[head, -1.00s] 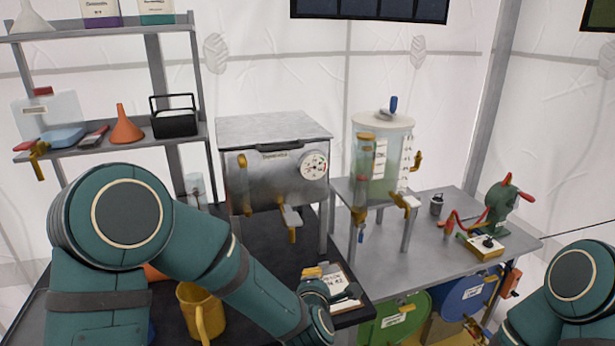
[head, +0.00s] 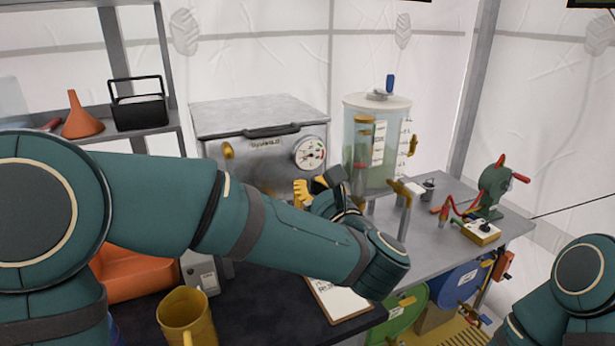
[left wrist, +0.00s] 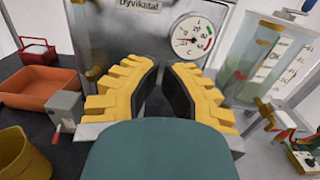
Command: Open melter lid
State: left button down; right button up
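The melter (head: 255,125) is a steel box with a round dial on its front, in the middle of the head view. Its lid (head: 250,113) lies flat and closed on top, with a dark handle (head: 270,131) along the front edge. My left gripper (head: 318,186) is in front of the melter, below the dial and apart from the lid handle. In the left wrist view its yellow fingers (left wrist: 163,80) stand apart with nothing between them, facing the melter's front (left wrist: 125,40). The lid is outside that view. My right gripper is not visible; only part of the right arm shows.
A clear tank (head: 375,155) stands right of the melter. A hand-cranked green device (head: 492,190) is farther right. A yellow jug (head: 187,315), an orange bin (head: 135,272) and a clipboard (head: 338,300) are on the dark table in front. A shelf with an orange funnel (head: 82,115) is at left.

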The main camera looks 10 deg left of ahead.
pick_arm(q)
jog(key=x, duration=0.8)
jog(key=shift+w+a, duration=0.15)
notch_tip(320, 180, up, 3)
jog(key=shift+w+f+p, duration=0.15)
jog(key=shift+f+p, duration=0.05)
jog(key=shift+p, duration=0.2)
jog(key=shift+r, duration=0.4)
jog(key=shift+w+a+r, duration=0.1)
jog(key=shift+a+r, duration=0.05)
jog(key=shift+r, duration=0.1)
jog(key=shift+r, duration=0.15)
